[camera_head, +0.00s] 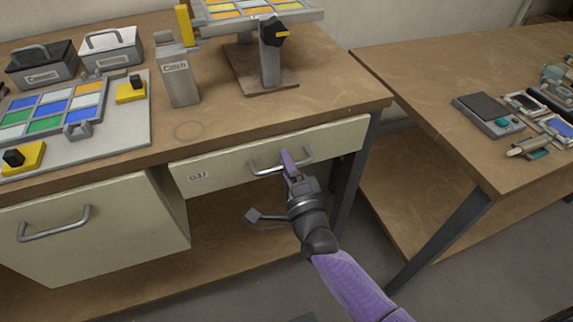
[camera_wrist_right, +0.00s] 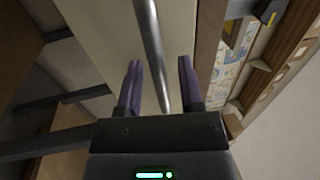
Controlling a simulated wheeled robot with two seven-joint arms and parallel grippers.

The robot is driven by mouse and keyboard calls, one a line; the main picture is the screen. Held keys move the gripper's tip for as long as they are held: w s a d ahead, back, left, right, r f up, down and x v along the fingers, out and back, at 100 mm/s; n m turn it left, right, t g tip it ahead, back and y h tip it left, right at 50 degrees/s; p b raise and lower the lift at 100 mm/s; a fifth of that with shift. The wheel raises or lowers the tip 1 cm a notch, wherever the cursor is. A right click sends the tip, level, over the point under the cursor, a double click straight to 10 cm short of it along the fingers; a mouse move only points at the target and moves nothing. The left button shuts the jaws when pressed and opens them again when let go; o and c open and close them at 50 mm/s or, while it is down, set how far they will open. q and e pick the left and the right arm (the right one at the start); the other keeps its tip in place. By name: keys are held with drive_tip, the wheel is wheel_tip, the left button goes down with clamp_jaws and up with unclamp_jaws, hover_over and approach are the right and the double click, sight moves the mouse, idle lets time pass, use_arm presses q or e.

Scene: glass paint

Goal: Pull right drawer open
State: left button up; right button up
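The right drawer (camera_head: 222,171) is a cream front marked "037" under the table top, and it looks shut. Its metal bar handle (camera_head: 266,171) is in the middle of the front. My right gripper (camera_head: 288,160) is at this handle, with its purple fingers pointing to the drawer. In the right wrist view the handle bar (camera_wrist_right: 150,45) runs down between the two spread fingers (camera_wrist_right: 160,80). A gap shows on each side of the bar, so the gripper is open around it and not clamped. My left gripper is out of view.
A larger cream front with a handle (camera_head: 54,224) is at the left under the same table (camera_head: 225,125). A metal table leg (camera_head: 358,165) stands right of the drawer. A second table (camera_head: 450,55) with devices is further right. Floor shows between them.

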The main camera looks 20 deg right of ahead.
clamp_jaws()
idle(0.3)
idle(0.9)
